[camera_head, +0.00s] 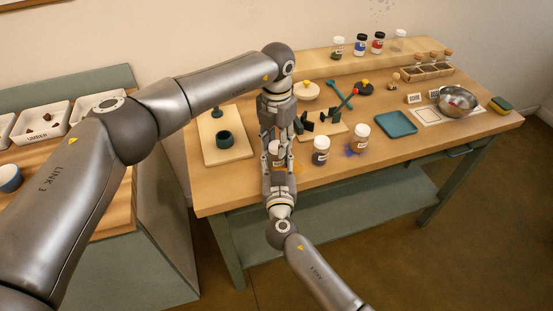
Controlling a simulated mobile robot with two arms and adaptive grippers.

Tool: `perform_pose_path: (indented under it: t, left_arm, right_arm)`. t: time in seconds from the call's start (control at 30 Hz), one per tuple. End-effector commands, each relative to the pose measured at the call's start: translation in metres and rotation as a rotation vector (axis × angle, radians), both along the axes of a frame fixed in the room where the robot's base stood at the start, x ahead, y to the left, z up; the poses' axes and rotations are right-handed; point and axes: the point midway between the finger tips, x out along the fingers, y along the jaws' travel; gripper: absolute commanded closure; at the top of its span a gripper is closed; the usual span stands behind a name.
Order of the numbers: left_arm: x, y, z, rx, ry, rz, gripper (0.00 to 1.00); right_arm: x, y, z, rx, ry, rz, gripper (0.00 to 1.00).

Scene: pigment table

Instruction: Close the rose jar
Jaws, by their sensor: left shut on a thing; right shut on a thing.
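A small jar (279,159) with a white lid (277,146) stands near the table's front edge, mostly hidden between my two grippers; its label and contents are hard to see. My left gripper (275,143) reaches down from above and is shut on the white lid at the jar's top. My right gripper (279,161) comes from the front and is shut around the jar's body. The lid appears to be on or right at the jar's mouth; I cannot tell whether it is seated.
A dark-filled jar (320,151) and a brownish jar (360,138) with blue powder around it stand just right. A teal tray (396,123), steel bowl (457,101) and sponge (501,105) are farther right. Several jars line the back shelf (350,56).

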Motion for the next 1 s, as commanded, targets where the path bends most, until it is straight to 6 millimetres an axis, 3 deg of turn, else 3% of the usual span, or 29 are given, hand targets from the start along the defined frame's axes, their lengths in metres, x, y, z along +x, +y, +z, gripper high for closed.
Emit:
perform_pose_path:
  t: [1.0]
  left_arm:
    - [0.0012,0.0007,-0.0003,0.002,-0.003,-1.699,0.94]
  right_arm:
    - [-0.0006,0.0007,-0.0005,0.0,0.001,0.001,1.0]
